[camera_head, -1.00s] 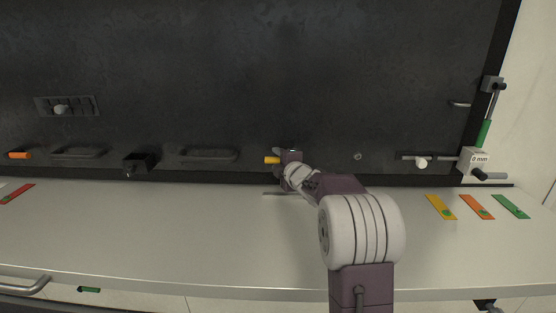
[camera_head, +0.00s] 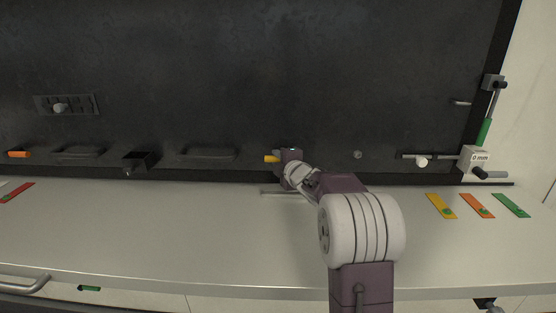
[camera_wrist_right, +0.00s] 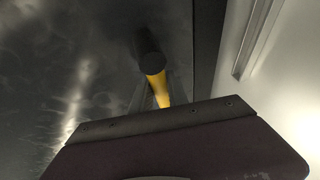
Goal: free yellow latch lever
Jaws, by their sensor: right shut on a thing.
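The yellow latch lever (camera_head: 271,159) sticks out to the left of my right gripper (camera_head: 289,156) at the lower part of the dark panel (camera_head: 300,80). In the right wrist view the yellow lever (camera_wrist_right: 161,88) runs from a dark round end piece (camera_wrist_right: 151,55) down behind my gripper body (camera_wrist_right: 165,125). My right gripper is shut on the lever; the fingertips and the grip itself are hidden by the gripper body. My left gripper is not in view.
An orange lever (camera_head: 19,154), grey handles (camera_head: 207,154) and a black box (camera_head: 140,161) line the panel to the left. A block marked 0 mm (camera_head: 476,158) and a green-handled rod (camera_head: 485,131) are at the right. Coloured strips (camera_head: 477,206) lie on the mostly clear ledge (camera_head: 180,230).

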